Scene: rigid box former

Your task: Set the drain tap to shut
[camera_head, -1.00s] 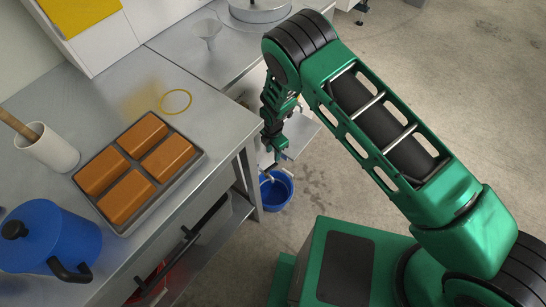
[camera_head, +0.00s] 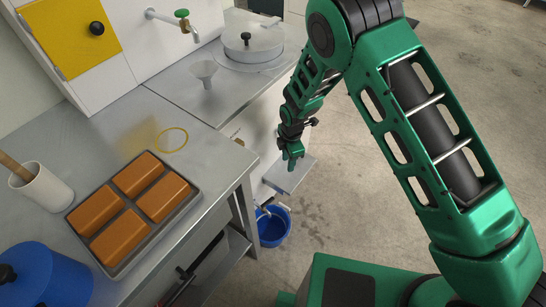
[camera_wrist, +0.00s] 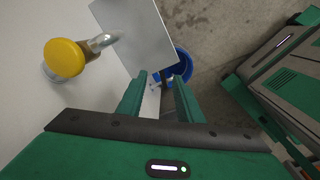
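A small metal spout (camera_head: 262,212), which looks like the drain tap, shows under the counter's end above a blue bucket (camera_head: 272,232). Its handle position is too small to tell. In the wrist view the bucket (camera_wrist: 178,66) lies beyond my fingertips, and a small dark piece (camera_wrist: 167,76) shows between them; I cannot tell if it is part of the tap. My gripper (camera_head: 291,163) points down beside the counter, above the bucket's level. In the wrist view my gripper (camera_wrist: 161,82) has its two green fingers apart, with nothing visibly held.
A flat grey plate (camera_head: 288,176) juts out just below my gripper; it also shows in the wrist view (camera_wrist: 137,32). A yellow round knob (camera_wrist: 65,57) on a metal stem stands close on the left. The steel counter (camera_head: 170,100) holds a loaf tray (camera_head: 190,205). Open floor lies right.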

